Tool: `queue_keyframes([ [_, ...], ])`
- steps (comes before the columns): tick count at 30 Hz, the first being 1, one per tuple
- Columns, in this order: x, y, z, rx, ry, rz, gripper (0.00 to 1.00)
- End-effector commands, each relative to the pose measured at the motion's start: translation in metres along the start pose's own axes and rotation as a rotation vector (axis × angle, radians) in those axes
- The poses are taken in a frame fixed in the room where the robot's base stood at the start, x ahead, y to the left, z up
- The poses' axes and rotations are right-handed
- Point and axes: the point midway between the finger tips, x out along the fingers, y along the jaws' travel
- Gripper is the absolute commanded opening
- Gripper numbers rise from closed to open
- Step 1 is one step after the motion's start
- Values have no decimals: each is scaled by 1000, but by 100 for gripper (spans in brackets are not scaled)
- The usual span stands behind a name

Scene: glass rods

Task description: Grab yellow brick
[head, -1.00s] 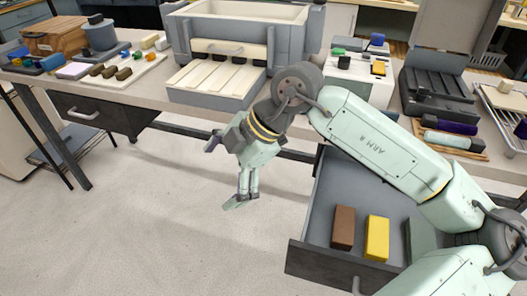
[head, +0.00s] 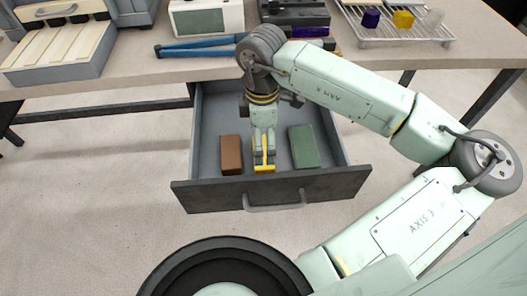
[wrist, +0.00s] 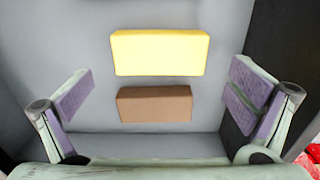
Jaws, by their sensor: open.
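The yellow brick (head: 264,168) lies in the open drawer (head: 340,182), partly hidden by my gripper in the head view. In the wrist view the yellow brick (wrist: 160,53) is fully visible, lying lengthwise across the upper middle. My gripper (head: 263,150) points down into the drawer, over the brick. Its fingers (wrist: 162,90) are spread wide, one on each side of the picture, with nothing between the pads held. The brick looks apart from both pads; the height gap is hard to judge.
A brown brick (head: 231,154) lies left of the yellow one, and it also shows in the wrist view (wrist: 155,104). A green block (head: 304,146) lies to the right. Drawer walls close in on all sides. A yellow cube (head: 403,19) sits on a wire rack above.

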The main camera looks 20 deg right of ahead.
Motion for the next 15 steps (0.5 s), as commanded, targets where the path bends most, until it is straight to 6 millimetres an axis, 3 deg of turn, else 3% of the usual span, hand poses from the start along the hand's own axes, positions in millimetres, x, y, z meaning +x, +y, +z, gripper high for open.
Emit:
queue_keyframes([
  [12, 49, 0, 0, -2, 3, -2, 100],
  [15, 53, 0, 1, -2, 2, 0, 100],
])
